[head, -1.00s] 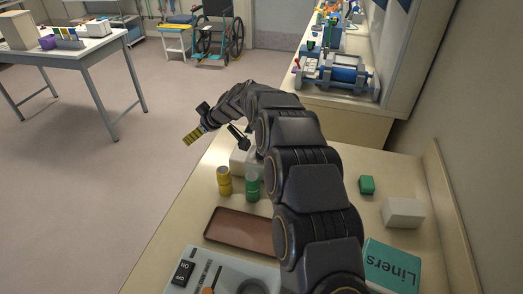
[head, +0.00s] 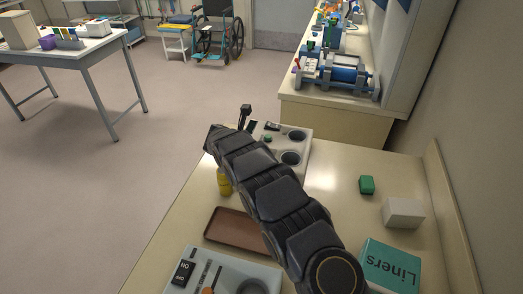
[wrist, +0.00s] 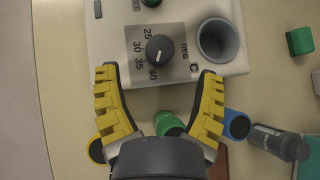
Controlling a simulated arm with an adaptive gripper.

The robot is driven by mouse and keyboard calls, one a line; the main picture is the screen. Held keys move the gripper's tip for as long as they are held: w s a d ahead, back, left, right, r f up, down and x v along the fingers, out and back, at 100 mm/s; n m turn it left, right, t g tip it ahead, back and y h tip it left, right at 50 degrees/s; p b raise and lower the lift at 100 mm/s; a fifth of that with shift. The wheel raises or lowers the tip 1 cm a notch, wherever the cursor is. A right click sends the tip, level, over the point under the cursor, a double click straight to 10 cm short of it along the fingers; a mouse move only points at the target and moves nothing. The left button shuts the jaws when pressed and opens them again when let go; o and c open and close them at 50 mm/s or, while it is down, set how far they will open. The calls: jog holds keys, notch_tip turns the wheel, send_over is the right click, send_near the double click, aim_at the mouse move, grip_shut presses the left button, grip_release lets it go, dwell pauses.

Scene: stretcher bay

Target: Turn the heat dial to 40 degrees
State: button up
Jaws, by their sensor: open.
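The dial sits on a white heater unit (wrist: 112,45), which also shows in the head view (head: 302,158) at the table's far end. My gripper (wrist: 158,76) is open, with its yellow ridged fingers spread just below the dial. Nothing is between the fingertips but the scale plate. In the head view my arm hides the dial and most of the gripper.
The unit has a round well (wrist: 218,40) right of the dial. A green block (wrist: 300,41) lies at right. A brown tray (head: 238,229) lies nearer.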

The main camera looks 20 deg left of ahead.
jog(key=shift+x, duration=3.35)
jog(key=c, duration=1.1)
